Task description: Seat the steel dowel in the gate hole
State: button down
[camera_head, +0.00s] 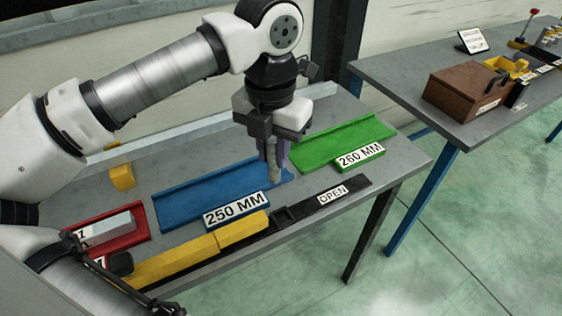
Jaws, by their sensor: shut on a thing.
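My gripper (275,160) points down above the table, between the blue 250 MM tray and the green 260 MM tray. It is shut on a slim grey piece, which looks like the steel dowel (273,172). The fingers hide part of it. Its lower end is close to the right end of the blue tray; I cannot tell whether it touches. A black bar labelled OPEN (338,193) lies along the front edge, with a small dark block (288,214) at its left, beside the yellow bar. I cannot make out the gate hole.
The blue tray (205,195) and green tray (345,140) lie on the grey table. A red tray (138,232) with a grey block is at left. A yellow bar (185,258) runs along the front. A second table (455,85) bears a brown box (465,95).

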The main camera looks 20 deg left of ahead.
jog(key=d+m, duration=0.1)
jog(key=s+m, duration=0.1)
jog(key=m, duration=0.1)
jog(key=s+d+m, duration=0.1)
jog(key=m, duration=0.1)
jog(key=shift+s+d+f, duration=0.1)
jog(key=shift+d+f, duration=0.15)
jog(key=shift+d, duration=0.05)
jog(key=shift+f+b, duration=0.15)
jog(key=shift+b, duration=0.3)
notch_tip(320, 180, down, 6)
jog(key=b, duration=0.5)
jog(key=shift+r, duration=0.2)
jog(key=shift+b, duration=0.9)
dwell(1.0)
jog(key=shift+f, duration=0.1)
jog(key=shift+f+b, duration=0.35)
jog(key=shift+b, duration=0.1)
jog(key=shift+f+b, duration=0.6)
